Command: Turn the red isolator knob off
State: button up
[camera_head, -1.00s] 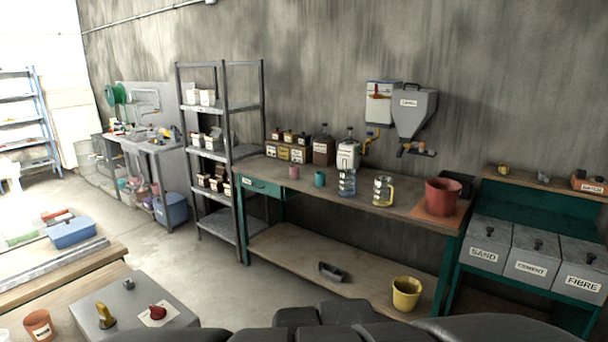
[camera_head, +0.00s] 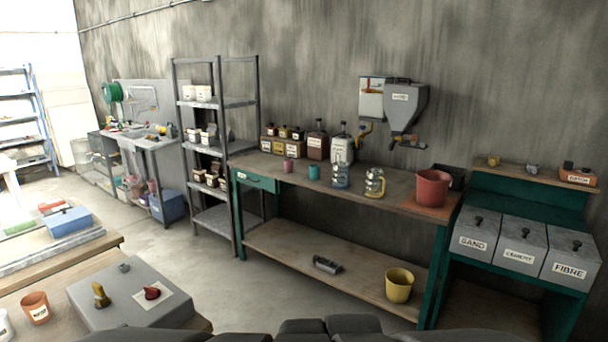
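The red isolator knob (camera_head: 152,293) sits on a pale square plate on top of a grey box (camera_head: 125,312) at the lower left. A yellow handle (camera_head: 101,294) stands on the same box to the left of the knob, and a small grey fitting (camera_head: 124,267) is behind it. The knob is too small here to tell its on or off setting. My gripper is not in view; only dark parts of my own body show along the bottom edge.
The box stands on a wooden bench (camera_head: 60,285) with a terracotta pot (camera_head: 36,307) to its left. A green workbench (camera_head: 400,190) with jugs and a red bucket (camera_head: 433,188) lies along the wall. Open concrete floor (camera_head: 200,262) lies between.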

aim_at(152, 294)
jog(key=j, duration=0.2)
jog(key=i+j+u, duration=0.15)
jog(key=i+j, duration=0.4)
jog(key=i, duration=0.15)
